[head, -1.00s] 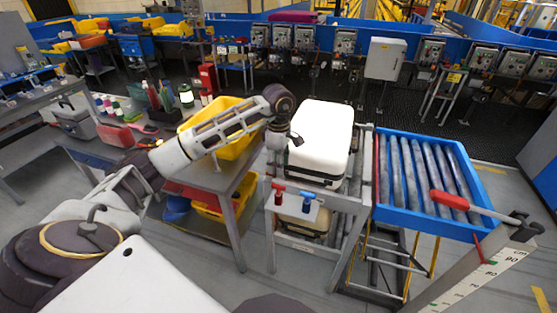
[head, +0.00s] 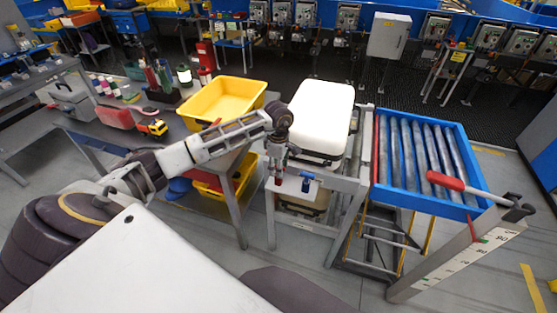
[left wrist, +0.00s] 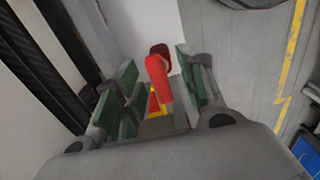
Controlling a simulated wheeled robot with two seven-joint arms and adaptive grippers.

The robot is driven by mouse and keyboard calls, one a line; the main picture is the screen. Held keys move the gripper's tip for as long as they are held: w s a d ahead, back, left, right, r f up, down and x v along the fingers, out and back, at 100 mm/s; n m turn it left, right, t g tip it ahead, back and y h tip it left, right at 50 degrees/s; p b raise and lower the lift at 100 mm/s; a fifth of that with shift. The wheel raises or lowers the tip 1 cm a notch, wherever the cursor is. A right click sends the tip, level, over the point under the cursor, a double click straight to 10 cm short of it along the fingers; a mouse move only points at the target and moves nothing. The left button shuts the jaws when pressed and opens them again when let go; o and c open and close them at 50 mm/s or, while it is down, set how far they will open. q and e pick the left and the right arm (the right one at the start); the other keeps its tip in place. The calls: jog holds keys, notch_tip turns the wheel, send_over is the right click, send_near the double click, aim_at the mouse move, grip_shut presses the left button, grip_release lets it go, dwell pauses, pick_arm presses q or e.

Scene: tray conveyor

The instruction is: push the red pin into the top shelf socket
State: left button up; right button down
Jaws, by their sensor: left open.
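The red pin (head: 278,181) stands at the front left of the shelf rack (head: 359,184). A blue pin (head: 307,184) sits to its right. My left gripper (head: 279,168) has come down over the red pin and partly covers it. In the left wrist view the red pin (left wrist: 157,78) shows between the open green-padded fingers of my left gripper (left wrist: 155,90). A gap shows on its right side; contact on the left side is unclear. The top shelf socket cannot be made out. My right gripper is not in view.
A white case (head: 322,108) lies on top of the rack, just behind the gripper. A blue roller conveyor (head: 461,207) is to the right, with a red-handled lever (head: 445,181) in front. A yellow bin (head: 256,98) stands on the bench at left.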

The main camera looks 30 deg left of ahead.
pick_arm(q)
jog(key=shift+f, duration=0.55)
grip_shut()
jog(key=shift+r+p, duration=1.5)
jog(key=shift+r, duration=1.5)
dwell(0.8)
jog(key=shift+r+p, duration=0.8)
jog(key=shift+r, duration=1.1)
